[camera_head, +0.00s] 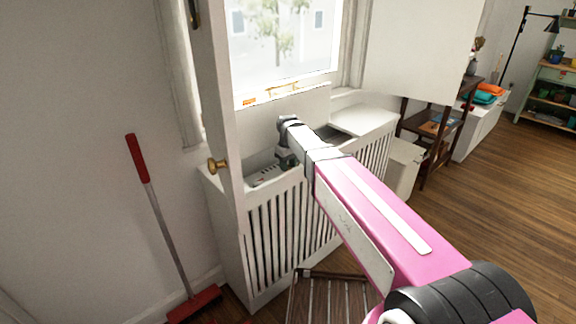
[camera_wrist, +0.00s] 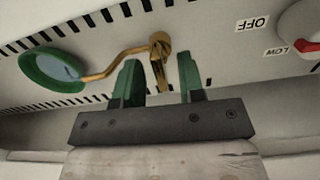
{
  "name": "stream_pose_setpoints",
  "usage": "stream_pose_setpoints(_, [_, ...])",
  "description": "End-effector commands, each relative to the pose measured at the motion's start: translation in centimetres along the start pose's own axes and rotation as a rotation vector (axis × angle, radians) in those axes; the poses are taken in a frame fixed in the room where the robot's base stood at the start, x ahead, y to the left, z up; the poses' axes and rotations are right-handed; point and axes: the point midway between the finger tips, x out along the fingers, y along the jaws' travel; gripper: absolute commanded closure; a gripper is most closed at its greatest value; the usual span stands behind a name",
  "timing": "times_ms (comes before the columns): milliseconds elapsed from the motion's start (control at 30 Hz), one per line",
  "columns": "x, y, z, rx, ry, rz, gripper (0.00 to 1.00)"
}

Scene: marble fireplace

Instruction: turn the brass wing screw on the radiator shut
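The brass wing screw (camera_wrist: 159,52) sits on the white radiator panel (camera_wrist: 215,30) in the wrist view, and its flat wing points down toward my gripper. My gripper (camera_wrist: 158,64) is open, with one green finger on each side of the wing and a visible gap on both sides. I cannot tell how deep the wing lies between the fingers. In the head view my gripper (camera_head: 287,161) reaches down into the opening on top of the white slatted radiator cover (camera_head: 252,282); the screw cannot be made out there.
A bent brass pipe (camera_wrist: 115,66) joins the screw to a green-rimmed gauge (camera_wrist: 52,70). A knob (camera_wrist: 302,38) with a red pointer and OFF and LOW labels is at right. An open window sash (camera_head: 222,110) with a brass doorknob (camera_head: 216,165) stands close left of my arm.

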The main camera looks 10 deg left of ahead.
Motion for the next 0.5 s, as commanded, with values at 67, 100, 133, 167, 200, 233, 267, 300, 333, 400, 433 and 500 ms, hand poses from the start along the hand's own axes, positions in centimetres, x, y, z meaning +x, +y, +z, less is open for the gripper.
stream_pose_setpoints(67, [-0.01, 0.0, 0.0, 0.0, 0.0, 0.0, 0.64])
stream_pose_setpoints(100, [-0.01, 0.0, 0.0, 0.0, 0.0, 0.0, 0.64])
stream_pose_setpoints(133, [-0.01, 0.0, 0.0, 0.0, 0.0, 0.0, 0.64])
stream_pose_setpoints(167, [-0.02, 0.0, 0.0, 0.0, 0.0, 0.0, 0.67])
stream_pose_setpoints(200, [-0.02, 0.0, 0.0, 0.0, 0.0, 0.0, 0.8])
stream_pose_setpoints(233, [-0.02, 0.0, 0.0, 0.0, 0.0, 0.0, 0.9])
stream_pose_setpoints(267, [-0.02, 0.0, 0.0, 0.0, 0.0, 0.0, 1.0])
stream_pose_setpoints(300, [-0.02, 0.0, 0.0, 0.0, 0.0, 0.0, 1.0])
stream_pose_setpoints(333, [-0.03, 0.0, 0.0, 0.0, 0.0, 0.0, 1.0])
stream_pose_setpoints(400, [-0.03, 0.0, 0.0, 0.0, 0.0, 0.0, 1.0])
stream_pose_setpoints(433, [-0.03, 0.0, 0.0, 0.0, 0.0, 0.0, 1.0])
stream_pose_setpoints(500, [-0.03, -0.01, 0.0, 0.003, 0.0, 0.0, 1.0])
